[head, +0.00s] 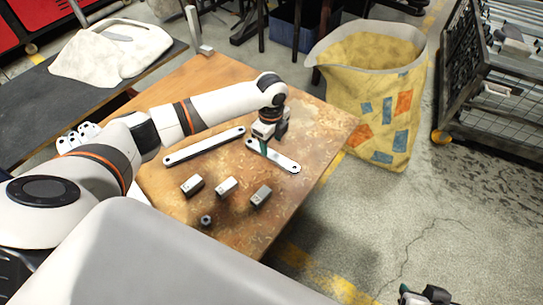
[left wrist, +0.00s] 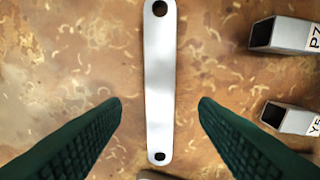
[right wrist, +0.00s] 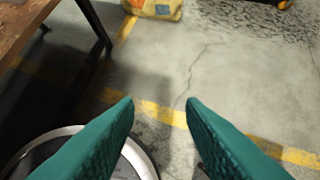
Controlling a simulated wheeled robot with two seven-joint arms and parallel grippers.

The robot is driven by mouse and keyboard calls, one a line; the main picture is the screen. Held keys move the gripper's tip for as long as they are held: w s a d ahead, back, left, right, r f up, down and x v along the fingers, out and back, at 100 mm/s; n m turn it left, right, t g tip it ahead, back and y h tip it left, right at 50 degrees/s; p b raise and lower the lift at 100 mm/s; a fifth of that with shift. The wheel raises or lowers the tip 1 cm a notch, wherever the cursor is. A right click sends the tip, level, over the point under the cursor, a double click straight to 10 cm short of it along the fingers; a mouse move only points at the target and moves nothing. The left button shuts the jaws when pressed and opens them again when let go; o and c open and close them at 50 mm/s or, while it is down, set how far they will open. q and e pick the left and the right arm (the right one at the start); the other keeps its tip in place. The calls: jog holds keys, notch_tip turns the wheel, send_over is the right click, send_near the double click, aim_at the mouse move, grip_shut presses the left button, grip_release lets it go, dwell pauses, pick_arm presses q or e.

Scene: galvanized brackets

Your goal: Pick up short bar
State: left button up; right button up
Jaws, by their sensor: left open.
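The short bar (head: 285,162) is a flat light-grey metal strip with a hole at each end, lying flat on the wooden table. My left gripper (head: 264,147) is above its left end in the head view and hides part of it. In the left wrist view the short bar (left wrist: 160,85) runs lengthwise between the two green fingers of my left gripper (left wrist: 160,105), which are open and apart from it. My right gripper (right wrist: 160,103) is open and empty over the floor, off the table; it also shows at the bottom of the head view (head: 426,295).
A longer bar (head: 204,146) lies left of the short bar. Three square metal tubes (head: 227,187) and a small dark round part (head: 206,220) are nearer on the table (head: 165,205). A yellow bag (head: 370,90) and a wire cage (head: 480,80) stand beyond.

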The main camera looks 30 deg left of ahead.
aim_at(271, 154)
pick_arm(q)
notch_tip(271, 154, down, 5)
jog(key=shift+r+b, duration=0.1)
jog(key=shift+b, duration=0.85)
grip_shut()
pick_arm(e)
jog(key=w+a+r+t+y, duration=0.1)
jog(key=w+a+r+t, duration=0.1)
jog(key=w+r+t, duration=0.2)
jog(key=w+t, duration=0.1)
jog(key=w, duration=0.2)
jog(key=shift+w+a+r+t, duration=0.15)
jog(key=shift+a+r+t, duration=0.15)
jog(key=shift+a+r, duration=0.05)
